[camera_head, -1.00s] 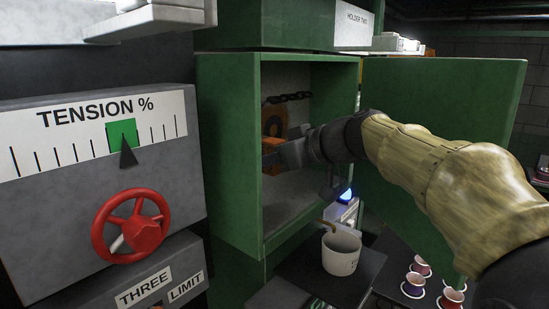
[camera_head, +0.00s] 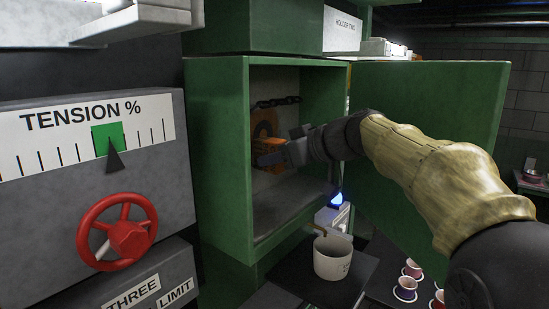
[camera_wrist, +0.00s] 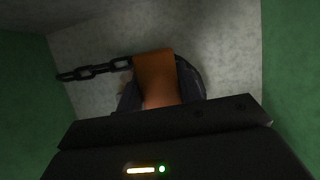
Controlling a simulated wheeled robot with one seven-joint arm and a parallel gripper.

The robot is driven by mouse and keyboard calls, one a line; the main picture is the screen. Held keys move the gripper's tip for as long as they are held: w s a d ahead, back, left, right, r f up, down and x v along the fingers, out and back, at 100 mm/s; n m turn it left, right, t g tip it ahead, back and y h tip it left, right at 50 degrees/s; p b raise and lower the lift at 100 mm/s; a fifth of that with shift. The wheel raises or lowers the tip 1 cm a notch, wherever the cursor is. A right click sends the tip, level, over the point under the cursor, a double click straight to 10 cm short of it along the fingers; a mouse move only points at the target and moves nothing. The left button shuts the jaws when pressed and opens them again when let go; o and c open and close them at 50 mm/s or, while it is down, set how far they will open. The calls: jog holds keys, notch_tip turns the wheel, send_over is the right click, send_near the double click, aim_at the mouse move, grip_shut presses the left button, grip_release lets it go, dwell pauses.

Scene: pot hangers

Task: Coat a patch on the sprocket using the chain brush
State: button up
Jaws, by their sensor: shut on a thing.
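The sprocket (camera_head: 264,121), a round brown-orange disc, is at the back of the open green cabinet, with a dark chain (camera_head: 277,102) beside its top. In the wrist view a dark round edge (camera_wrist: 190,82) shows behind the orange brush, and the chain (camera_wrist: 95,70) runs to the left. My gripper (camera_head: 275,154) reaches into the cabinet from the right and is shut on the orange chain brush (camera_head: 266,147). The brush (camera_wrist: 157,75) stands in front of the disc in the wrist view. Its bristles are not clear, and I cannot tell whether it touches the sprocket.
The cabinet's side wall (camera_head: 221,165) stands close on the left, and its open door (camera_head: 450,110) is on the right behind my arm. A white cup (camera_head: 332,260) with a bent handle sticking out stands on a dark shelf below. A red handwheel (camera_head: 118,232) is at left.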

jog(key=shift+w+d, duration=0.55)
jog(key=shift+w, duration=0.2)
jog(key=shift+w+d, duration=0.5)
jog(key=shift+w, duration=0.2)
jog(key=w+d, duration=0.2)
jog(key=w, duration=0.1)
jog(key=shift+d+p, duration=0.15)
jog(key=shift+p, duration=0.25)
jog(key=shift+f+b, duration=0.15)
jog(key=shift+b, duration=0.2)
